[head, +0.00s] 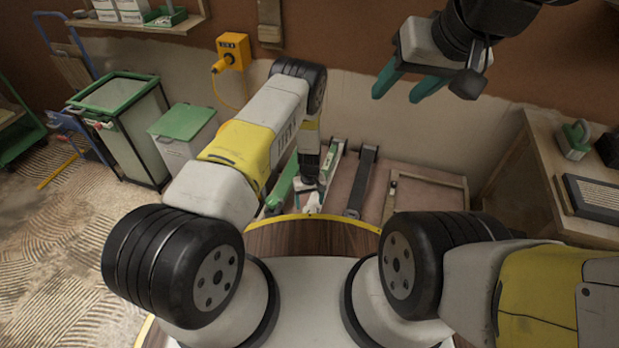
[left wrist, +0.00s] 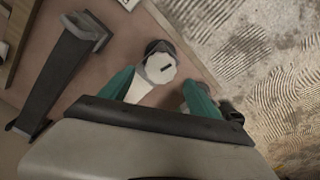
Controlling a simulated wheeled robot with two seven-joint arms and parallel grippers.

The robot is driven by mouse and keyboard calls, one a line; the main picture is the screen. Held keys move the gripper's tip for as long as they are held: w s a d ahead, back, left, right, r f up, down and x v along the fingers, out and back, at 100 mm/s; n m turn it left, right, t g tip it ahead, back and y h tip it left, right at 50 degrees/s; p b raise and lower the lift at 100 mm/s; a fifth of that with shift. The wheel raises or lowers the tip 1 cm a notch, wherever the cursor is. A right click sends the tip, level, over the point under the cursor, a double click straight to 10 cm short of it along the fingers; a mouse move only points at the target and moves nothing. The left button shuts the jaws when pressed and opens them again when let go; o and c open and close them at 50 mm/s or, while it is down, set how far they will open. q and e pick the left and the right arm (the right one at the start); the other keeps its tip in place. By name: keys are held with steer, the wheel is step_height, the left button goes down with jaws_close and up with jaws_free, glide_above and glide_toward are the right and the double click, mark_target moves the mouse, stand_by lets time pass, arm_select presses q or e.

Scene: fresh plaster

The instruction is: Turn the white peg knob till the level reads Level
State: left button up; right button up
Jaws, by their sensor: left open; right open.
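The white knob (left wrist: 161,67), round with a dark slot-like mark on its face, shows in the left wrist view beyond my left gripper (left wrist: 158,88). A pale stem or handle runs from it toward the gripper. The gripper's teal fingers are open, one on each side of the line to the knob; I cannot tell whether they touch it. In the head view my left gripper (head: 309,186) points down at a small white part (head: 313,202), partly hidden by the arm. My right gripper (head: 411,92) is open and empty, raised high at the upper right. No level reading is legible.
A black bar-shaped fixture (head: 361,181) stands right of the left gripper, with a wooden frame (head: 428,193) beyond it. Green-edged pieces (head: 283,187) lie left. A wooden bench (head: 562,165) is at the right, and a green-lidded bin (head: 183,122) at the left.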

arm_select(q)
steer(key=shift+r, duration=1.7)
steer(key=w+a+r+t+h, duration=0.1)
steer(key=w+a+r, duration=0.1)
steer(key=r, duration=1.4)
steer(key=w+a+r+t+h, duration=0.1)
steer(key=w+r, duration=0.1)
steer(key=r, duration=1.4)
steer(key=s+a+r+m+t, duration=0.1)
steer(key=s+a+r, duration=0.3)
steer(key=s+r, duration=0.6)
steer(key=s+a+r+m+t, duration=0.1)
steer(key=s+a+r, duration=0.4)
steer(key=r, duration=0.9)
steer(key=s+a+r+t, duration=0.1)
steer(key=s+r, duration=0.1)
steer(key=s, duration=0.5)
steer(key=s+a+r+m+t, duration=0.1)
steer(key=s+r, duration=0.1)
steer(key=s, duration=0.6)
steer(key=shift+s+m, duration=0.15)
steer(key=shift+m, duration=0.15)
